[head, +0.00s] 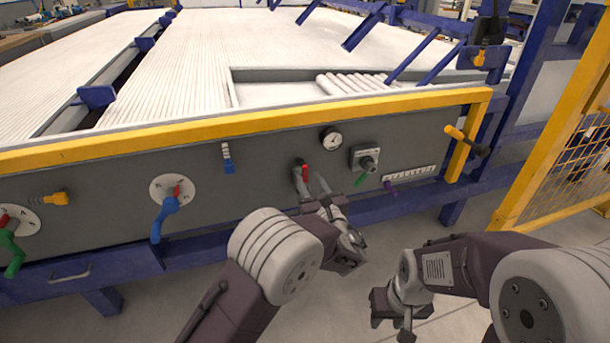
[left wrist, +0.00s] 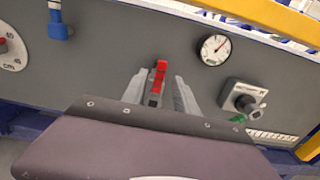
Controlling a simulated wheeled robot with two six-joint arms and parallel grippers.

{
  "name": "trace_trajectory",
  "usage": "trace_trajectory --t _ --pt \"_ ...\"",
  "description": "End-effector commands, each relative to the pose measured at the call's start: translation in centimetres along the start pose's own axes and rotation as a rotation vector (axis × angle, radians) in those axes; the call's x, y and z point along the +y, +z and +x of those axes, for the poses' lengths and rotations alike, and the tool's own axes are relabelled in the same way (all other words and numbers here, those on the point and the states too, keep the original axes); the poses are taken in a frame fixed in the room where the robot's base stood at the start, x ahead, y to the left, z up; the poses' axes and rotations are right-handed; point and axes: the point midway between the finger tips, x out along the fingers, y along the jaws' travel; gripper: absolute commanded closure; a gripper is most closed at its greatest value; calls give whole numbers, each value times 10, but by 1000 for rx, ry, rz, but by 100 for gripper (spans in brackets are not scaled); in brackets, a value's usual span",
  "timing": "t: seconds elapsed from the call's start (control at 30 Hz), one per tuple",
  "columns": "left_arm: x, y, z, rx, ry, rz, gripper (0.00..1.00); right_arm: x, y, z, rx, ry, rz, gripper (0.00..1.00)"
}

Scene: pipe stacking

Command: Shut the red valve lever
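The red valve lever (head: 305,171) is on the grey front panel, below the round gauge. It stands upright in the left wrist view (left wrist: 159,76), with a dark lower part. My left gripper (head: 310,183) is open. Its two grey fingers reach toward the panel, one on each side of the red lever in the left wrist view, with visible gaps. The lever's base is partly hidden by my gripper. My right gripper (head: 392,322) hangs low over the floor, away from the panel; its fingers are too unclear to tell their opening.
Right of the lever are a gauge (head: 331,139), a dark knob box (head: 365,158) and a green lever (head: 361,180). A blue lever (head: 162,218) is to the left, and a blue handle (head: 228,160) nearer. A yellow rail (head: 250,123) runs above the panel.

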Motion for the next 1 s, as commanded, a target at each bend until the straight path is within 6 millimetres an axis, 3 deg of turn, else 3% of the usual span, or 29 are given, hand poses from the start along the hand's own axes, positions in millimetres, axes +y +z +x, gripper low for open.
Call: trace_trajectory --t 0.2,0.53,0.57,0.67,0.7,1.0 --pt "0 0 36 -1 2 0 65 0 0 0 0 0 0 64" --pt "0 0 45 0 0 0 65 0 0 0 0 0 0 64" --pt "0 0 45 0 0 0 67 0 0 0 0 0 0 64" --pt "0 0 45 0 0 0 95 0 0 0 0 0 0 64" --pt "0 0 45 0 0 0 100 0 0 0 0 0 0 64" --pt "0 0 44 0 0 0 100 0 0 0 0 0 0 64"
